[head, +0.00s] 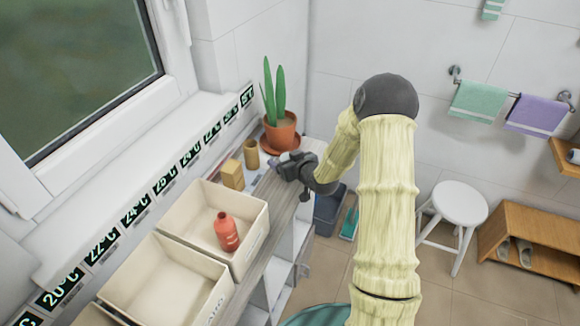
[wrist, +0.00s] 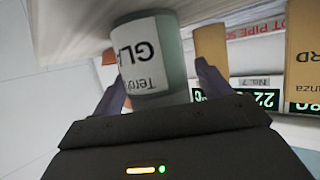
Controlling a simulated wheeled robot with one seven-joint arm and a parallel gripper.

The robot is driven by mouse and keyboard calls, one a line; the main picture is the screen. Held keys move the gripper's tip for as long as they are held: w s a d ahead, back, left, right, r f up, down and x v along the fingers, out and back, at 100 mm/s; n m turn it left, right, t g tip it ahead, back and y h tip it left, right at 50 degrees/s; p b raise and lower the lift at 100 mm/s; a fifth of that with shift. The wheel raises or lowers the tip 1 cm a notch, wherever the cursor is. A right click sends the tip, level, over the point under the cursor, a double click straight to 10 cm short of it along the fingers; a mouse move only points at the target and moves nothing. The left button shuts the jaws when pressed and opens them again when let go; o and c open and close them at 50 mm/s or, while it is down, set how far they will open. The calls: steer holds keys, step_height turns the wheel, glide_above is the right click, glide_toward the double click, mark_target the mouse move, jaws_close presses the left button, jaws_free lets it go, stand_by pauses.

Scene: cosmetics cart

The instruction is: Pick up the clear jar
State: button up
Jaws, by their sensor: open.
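The clear jar (wrist: 175,55) is a grey-green glass cylinder with a white label showing partly cut-off lettering. In the wrist view it stands between the two fingers of my gripper (wrist: 157,90), which are open on either side of it. I cannot tell whether either finger touches it. In the head view my gripper (head: 292,167) is low over the back end of the cart top, and I cannot make out the jar there.
A tan cylinder (head: 251,153) and a yellow box (head: 232,175) stand left of my gripper. A potted plant (head: 281,135) is behind it. Two cream bins (head: 258,232) stand nearer, one holding a red bottle (head: 226,233). A window sill with temperature labels runs along the left.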

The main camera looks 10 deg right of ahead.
steer(key=c, duration=1.1)
steer(key=shift+r, duration=0.1)
step_height(320, 180, up, 10)
steer(key=shift+f+b, duration=0.1)
steer(key=shift+b, duration=0.25)
